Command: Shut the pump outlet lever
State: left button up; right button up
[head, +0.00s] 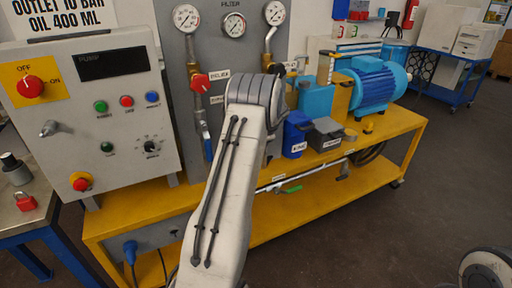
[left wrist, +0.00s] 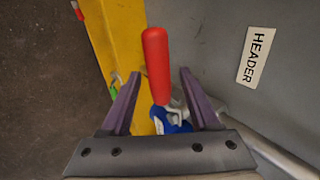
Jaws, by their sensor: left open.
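In the left wrist view a red-handled lever (left wrist: 157,62) rises from a blue valve body (left wrist: 172,118) on a metal pipe. My left gripper (left wrist: 160,73) is open, with its purple fingers on either side of the lever and gaps showing on both sides. A HEADER label (left wrist: 256,55) is on the grey panel to the right. No label in view names this lever as the pump outlet. In the head view my left arm hides its own gripper and that lever. My right gripper is not in view.
A yellow skid (head: 235,227) carries a blue motor (head: 374,85) and a grey gauge panel. Another red handle (head: 200,83) and a green lever (head: 291,189) are close to my arm. A control box (head: 92,115) stands at left.

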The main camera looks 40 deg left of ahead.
pick_arm(q)
jog(key=v, duration=0.6)
jog(key=shift+d+r, duration=0.15)
jog(key=shift+r, duration=0.2)
